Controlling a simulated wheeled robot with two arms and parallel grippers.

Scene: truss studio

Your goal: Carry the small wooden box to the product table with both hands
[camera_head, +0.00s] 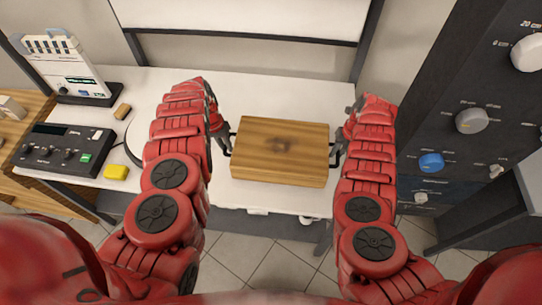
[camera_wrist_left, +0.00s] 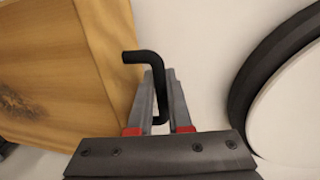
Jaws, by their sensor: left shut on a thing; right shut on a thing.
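The small wooden box (camera_head: 280,151) has a black handle on each side and is held between my two arms, over the white table (camera_head: 285,92) in the head view. I cannot tell for sure whether its underside touches the table. My left gripper (camera_head: 228,146) is shut on the box's left handle. In the left wrist view the jaws (camera_wrist_left: 162,95) close around the black bent handle (camera_wrist_left: 142,57), beside the box's wooden side (camera_wrist_left: 65,75). My right gripper (camera_head: 340,148) is shut on the right handle, partly hidden by my arm.
On the table's left stand a white device (camera_head: 65,70), a dark control box (camera_head: 62,145), a yellow block (camera_head: 116,172) and a small brown block (camera_head: 122,111). A round white disc with a dark rim (camera_wrist_left: 285,105) lies near my left gripper. A dark knobbed panel (camera_head: 455,100) stands right.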

